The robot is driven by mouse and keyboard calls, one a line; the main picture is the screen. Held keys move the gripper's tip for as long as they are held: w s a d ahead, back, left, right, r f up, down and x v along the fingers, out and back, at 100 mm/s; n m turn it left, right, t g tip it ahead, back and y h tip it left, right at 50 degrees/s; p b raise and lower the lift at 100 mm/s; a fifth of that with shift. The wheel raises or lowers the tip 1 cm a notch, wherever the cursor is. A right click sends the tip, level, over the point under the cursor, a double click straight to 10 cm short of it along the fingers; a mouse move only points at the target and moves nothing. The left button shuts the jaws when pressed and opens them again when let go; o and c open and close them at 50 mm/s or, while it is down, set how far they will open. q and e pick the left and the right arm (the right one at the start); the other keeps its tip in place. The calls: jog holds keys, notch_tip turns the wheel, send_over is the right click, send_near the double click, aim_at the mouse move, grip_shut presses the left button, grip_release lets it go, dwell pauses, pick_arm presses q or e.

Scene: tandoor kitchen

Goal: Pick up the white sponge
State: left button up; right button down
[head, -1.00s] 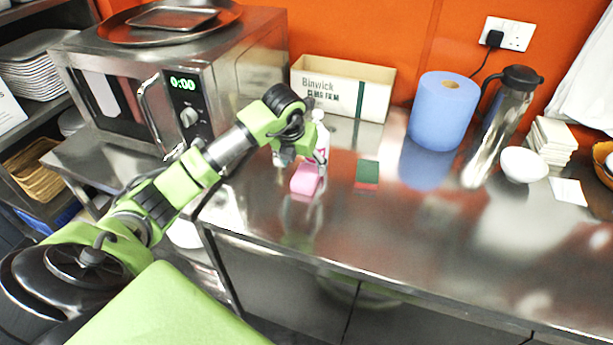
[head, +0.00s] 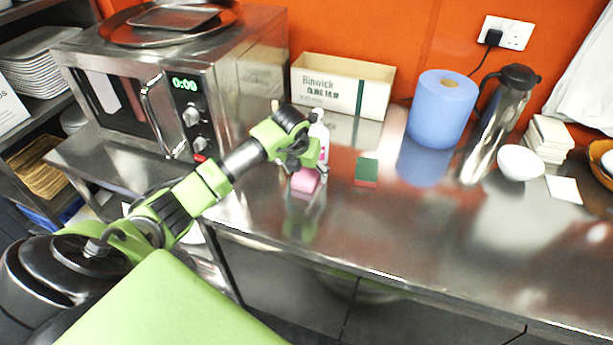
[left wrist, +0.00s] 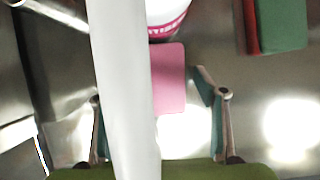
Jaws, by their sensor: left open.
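No plainly white sponge shows. A pink block that looks like a sponge (head: 306,180) lies on the steel counter, and it also shows in the left wrist view (left wrist: 169,80). My left gripper (head: 306,166) is open just above it, partly hiding it. In the left wrist view the fingers (left wrist: 155,98) are apart, with the pink block between and beyond them. A long white shape (left wrist: 125,90) crosses that view close to the camera; I cannot tell what it is. My right gripper is not in view.
A white bottle with a pink label (head: 321,135) stands right behind the pink block. A green and red sponge (head: 367,169) lies to the right. A microwave (head: 190,80) stands left, a carton (head: 342,85) behind, a blue roll (head: 441,108) farther right. The counter's front is clear.

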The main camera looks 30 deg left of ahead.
pick_arm(q)
jog(key=shift+f, duration=0.2)
dwell(0.4)
jog(key=c, duration=0.9)
